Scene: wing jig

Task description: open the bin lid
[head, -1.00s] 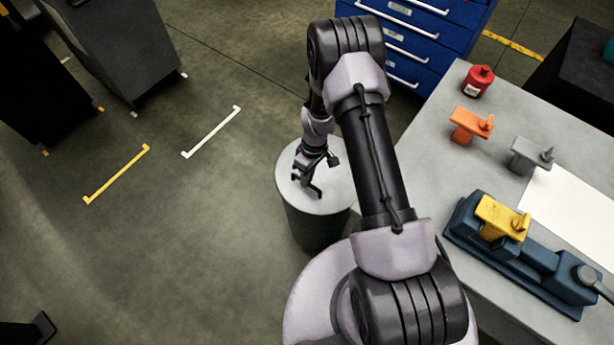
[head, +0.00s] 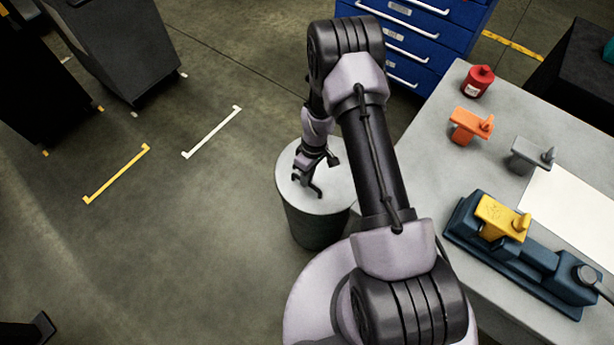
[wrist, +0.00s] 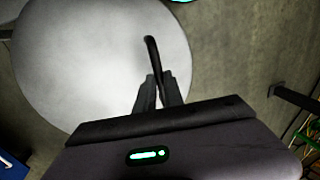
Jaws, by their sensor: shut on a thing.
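The bin (head: 316,228) is a dark grey round drum standing on the floor beside the workbench. Its pale grey lid (head: 333,197) lies flat on top and looks closed; it also fills much of the wrist view (wrist: 80,70). A dark curved handle (wrist: 152,52) stands up from the lid. My gripper (head: 308,184) is over the lid, and in the wrist view its two fingers (wrist: 158,88) are shut on the lower end of the handle. My arm hides the lid's right edge in the head view.
The workbench (head: 446,130) on the right holds a red bottle (head: 478,81), orange (head: 468,126), grey (head: 530,154) and yellow (head: 497,214) parts and a blue fixture (head: 540,262). A blue drawer cabinet (head: 425,50) stands behind.

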